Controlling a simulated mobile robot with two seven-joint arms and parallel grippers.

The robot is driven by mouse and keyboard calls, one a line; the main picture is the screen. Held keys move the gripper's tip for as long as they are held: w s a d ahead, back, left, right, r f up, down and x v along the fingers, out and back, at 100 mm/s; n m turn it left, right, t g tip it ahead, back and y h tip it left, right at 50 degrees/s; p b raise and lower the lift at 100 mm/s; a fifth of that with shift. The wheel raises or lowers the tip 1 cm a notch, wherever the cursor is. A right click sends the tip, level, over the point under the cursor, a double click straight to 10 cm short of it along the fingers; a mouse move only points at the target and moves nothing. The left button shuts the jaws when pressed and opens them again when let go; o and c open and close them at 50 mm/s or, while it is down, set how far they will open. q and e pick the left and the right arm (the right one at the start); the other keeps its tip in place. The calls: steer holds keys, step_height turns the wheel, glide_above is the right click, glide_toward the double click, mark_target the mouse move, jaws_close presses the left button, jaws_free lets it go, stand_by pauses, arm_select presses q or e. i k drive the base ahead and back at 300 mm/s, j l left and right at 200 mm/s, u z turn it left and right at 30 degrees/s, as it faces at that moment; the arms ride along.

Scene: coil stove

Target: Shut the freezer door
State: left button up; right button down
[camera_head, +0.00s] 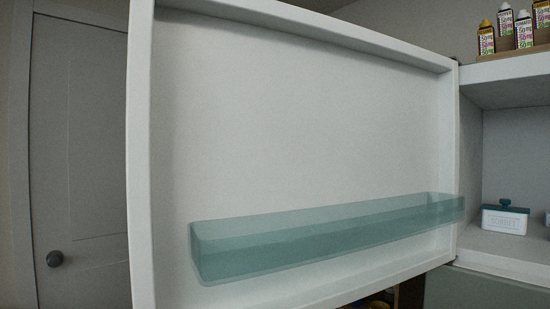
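The freezer door (310,120) stands wide open and fills the middle of the head view. Its white inner face is toward me, with a raised rim all round. A translucent green shelf bin (300,245) is fixed low on that face and looks empty. The hinge side is at the right, beside the open freezer compartment (510,130). The free edge (140,160) is at the left. Neither of my grippers shows in this view.
Inside the compartment a white tub with a green lid (505,218) sits on the floor. Several small bottles (520,30) stand in a tray on top.

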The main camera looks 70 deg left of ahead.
mark_target(280, 156)
steer(key=k+j+z, duration=0.1)
steer(key=k+j, duration=0.25)
steer(key=j, duration=0.2)
steer(key=k+j+z, duration=0.1)
steer(key=k+j, duration=0.3)
steer(key=j, duration=0.15)
steer(key=k+j+z, duration=0.1)
steer(key=k+j, duration=0.3)
steer(key=i+j, duration=0.1)
steer(key=j, duration=0.75)
steer(key=j+z, duration=0.1)
steer(key=j, duration=0.75)
